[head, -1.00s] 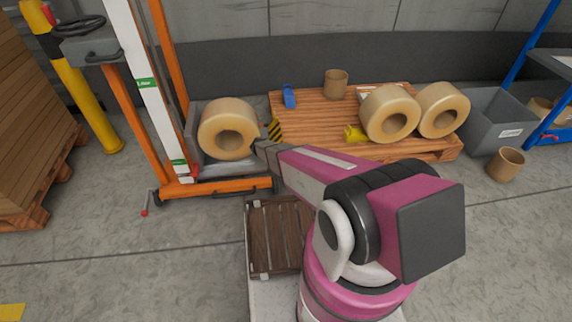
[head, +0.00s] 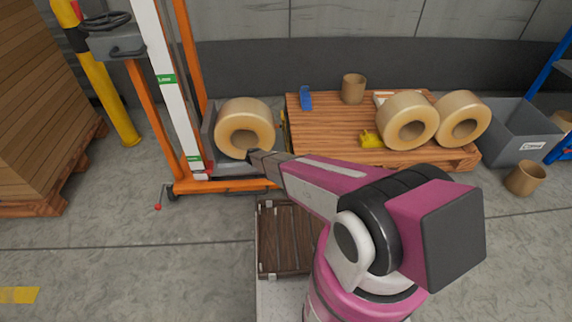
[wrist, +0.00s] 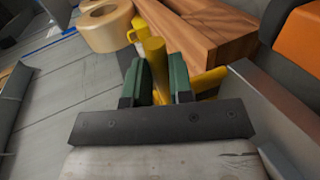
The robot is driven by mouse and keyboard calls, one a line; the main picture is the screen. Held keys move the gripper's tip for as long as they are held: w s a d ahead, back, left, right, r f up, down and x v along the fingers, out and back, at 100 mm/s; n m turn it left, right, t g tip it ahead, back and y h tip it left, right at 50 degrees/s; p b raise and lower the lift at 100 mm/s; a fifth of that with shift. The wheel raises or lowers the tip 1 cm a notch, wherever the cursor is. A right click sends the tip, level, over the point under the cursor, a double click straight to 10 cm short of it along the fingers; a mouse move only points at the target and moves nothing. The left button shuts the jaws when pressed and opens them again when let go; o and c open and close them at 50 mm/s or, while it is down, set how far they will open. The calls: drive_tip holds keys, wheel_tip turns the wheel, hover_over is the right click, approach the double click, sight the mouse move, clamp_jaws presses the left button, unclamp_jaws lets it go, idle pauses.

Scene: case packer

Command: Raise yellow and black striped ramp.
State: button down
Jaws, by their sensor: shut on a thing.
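The striped ramp (head: 285,125) is a narrow yellow and dark strip in the head view, between the lift with its tan roll and the wooden pallet. It looks steep, nearly edge-on, and my arm and the roll hide part of it. My gripper (wrist: 158,72) has its green fingers on both sides of a yellow bar (wrist: 155,50) in the wrist view, shut on it. The bar appears to belong to the ramp. More yellow parts (wrist: 210,80) show just behind the fingers. In the head view my gripper (head: 254,157) is at the roll's lower right.
The orange lift frame (head: 220,186) holds a tan roll (head: 244,128). The wooden pallet (head: 330,125) carries two rolls, a blue item, a brown cup and a yellow tool. A grey bin (head: 515,135) stands right of it. Open floor lies in front of the lift.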

drive_tip(key=shift+a+f, duration=0.1)
drive_tip(key=shift+f, duration=0.2)
drive_tip(key=c, duration=1)
unclamp_jaws()
drive_tip(key=shift+r, duration=0.1)
drive_tip(key=shift+a, duration=0.1)
drive_tip(key=v, duration=1)
drive_tip(key=shift+a+r, duration=0.2)
drive_tip(key=s+d+r+y, duration=0.4)
drive_tip(key=s+d+r, duration=0.3)
drive_tip(key=r, duration=0.2)
drive_tip(key=s+d+r+y, duration=0.5)
drive_tip(key=s+d+r, duration=0.2)
drive_tip(key=r, duration=0.3)
drive_tip(key=s+d+r+y, duration=0.4)
drive_tip(key=s+d+r, duration=0.3)
drive_tip(key=r, duration=0.3)
drive_tip(key=shift+s+d+y, duration=0.3)
drive_tip(key=shift+s+d, duration=0.05)
